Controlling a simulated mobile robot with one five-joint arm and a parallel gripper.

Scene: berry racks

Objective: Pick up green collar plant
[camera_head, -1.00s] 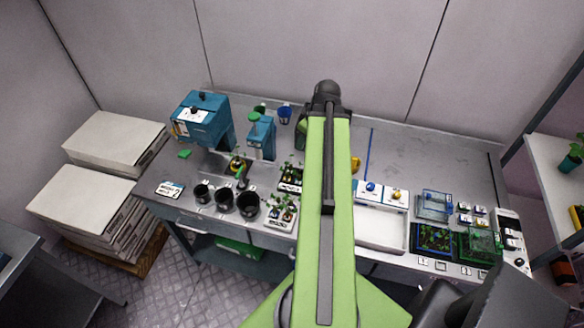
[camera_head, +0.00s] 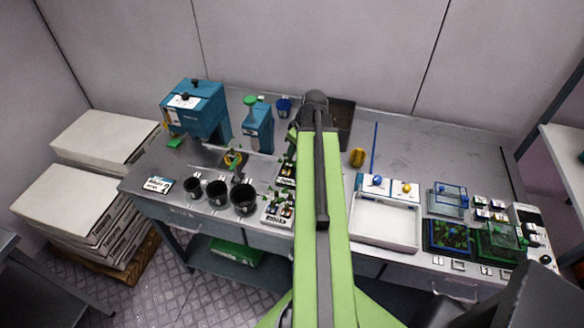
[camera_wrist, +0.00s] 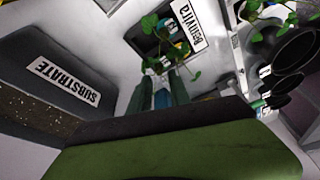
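In the head view small leafy plants stand in the rear labelled tray (camera_head: 287,182) and the front tray (camera_head: 276,215), left of my arm. In the wrist view leafy plants (camera_wrist: 168,50) stand in a dark tray, with small light pots and a bit of yellow. More leaves (camera_wrist: 268,18) show at the upper right. I cannot make out a green collar on any plant. My gripper (camera_wrist: 160,92) shows two dark fingers with a gap, and something blue between or beyond them. It appears open and below the tray in the picture. In the head view my arm hides it.
A tray marked SUBSTRATE (camera_wrist: 50,95) lies left in the wrist view. Three black pots (camera_head: 217,192) stand at the bench front. A blue machine (camera_head: 197,110) and a blue dispenser (camera_head: 258,128) stand behind. A white tray (camera_head: 387,243) is right of my arm.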

